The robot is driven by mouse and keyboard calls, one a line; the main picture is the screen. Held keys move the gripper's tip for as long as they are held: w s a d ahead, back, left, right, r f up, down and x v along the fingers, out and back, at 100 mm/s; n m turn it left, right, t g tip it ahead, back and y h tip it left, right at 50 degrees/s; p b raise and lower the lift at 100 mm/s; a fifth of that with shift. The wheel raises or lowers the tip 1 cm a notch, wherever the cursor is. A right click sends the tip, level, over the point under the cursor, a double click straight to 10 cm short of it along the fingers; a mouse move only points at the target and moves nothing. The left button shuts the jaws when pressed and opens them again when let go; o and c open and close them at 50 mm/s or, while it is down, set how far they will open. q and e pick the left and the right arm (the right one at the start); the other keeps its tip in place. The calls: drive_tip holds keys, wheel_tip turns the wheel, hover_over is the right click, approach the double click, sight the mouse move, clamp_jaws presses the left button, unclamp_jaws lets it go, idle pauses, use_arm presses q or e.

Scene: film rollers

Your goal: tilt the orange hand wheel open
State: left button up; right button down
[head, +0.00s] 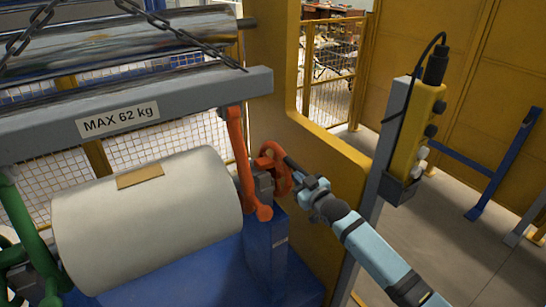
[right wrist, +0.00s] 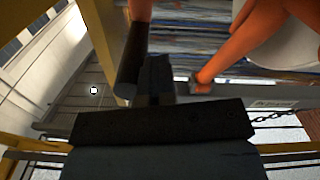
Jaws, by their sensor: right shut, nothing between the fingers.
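The orange hand wheel (head: 283,183) sits at the right end of the white film roll (head: 150,220), on a grey block above a blue stand. An orange lever (head: 238,150) stands beside it to the left. My right gripper (head: 291,163) is shut with nothing between its fingers. Its dark fingertips are at the wheel's right side; I cannot tell whether they touch it. In the right wrist view the shut fingers (right wrist: 157,78) point between orange parts, the large one (right wrist: 240,45) on the right. My left gripper is not in view.
A grey beam (head: 190,93) marked MAX 62 kg crosses above the roll, with chains over it. A yellow panel (head: 335,165) stands close behind the wheel. A yellow control box (head: 414,130) on a grey post stands to the right.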

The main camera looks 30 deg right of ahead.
drive_tip(key=shift+d+f, duration=0.1)
drive_tip(key=shift+d, duration=0.5)
drive_tip(key=shift+w+d+f, duration=0.1)
drive_tip(key=shift+d+f, duration=0.2)
drive_tip(key=shift+d, duration=0.45)
drive_tip(key=shift+a, duration=0.15)
drive_tip(key=s+p, duration=0.5)
drive_tip(key=s, duration=0.4)
drive_tip(key=shift+a, duration=0.3)
idle(0.3)
idle(0.3)
